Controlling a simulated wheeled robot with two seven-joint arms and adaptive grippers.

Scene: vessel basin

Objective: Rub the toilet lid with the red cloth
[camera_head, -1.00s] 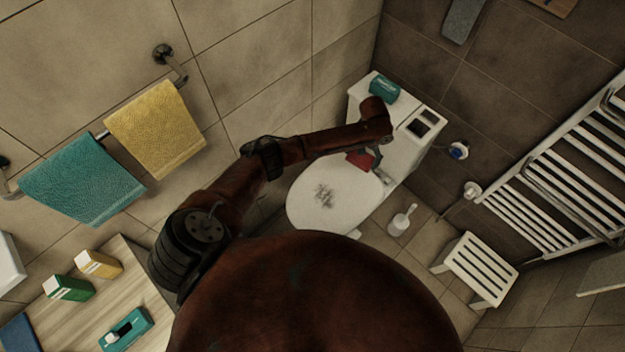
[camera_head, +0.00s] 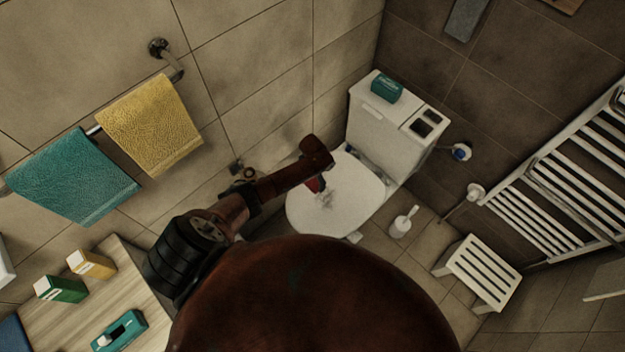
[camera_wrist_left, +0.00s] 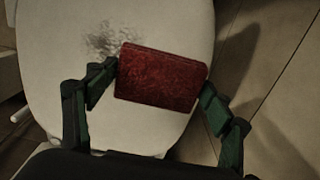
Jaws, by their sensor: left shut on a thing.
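The white toilet lid (camera_head: 355,205) is shut, and a dark grey smudge (camera_head: 329,199) lies on it. In the left wrist view the lid (camera_wrist_left: 55,75) fills much of the picture, with the smudge (camera_wrist_left: 108,40) just beyond the cloth's upper left corner. My left gripper (camera_head: 314,184) is over the lid's left part, mostly hidden under its arm. It is shut on the red cloth (camera_wrist_left: 160,77), a block-like pad held between both fingers. Whether the cloth touches the lid I cannot tell. My right gripper is not in view.
The toilet tank (camera_head: 378,122) stands behind the lid, with a teal box (camera_head: 387,88) on top. A toilet brush (camera_head: 403,222) and a white stool (camera_head: 480,268) are to the right. Yellow (camera_head: 150,125) and teal (camera_head: 72,178) towels hang on the left wall.

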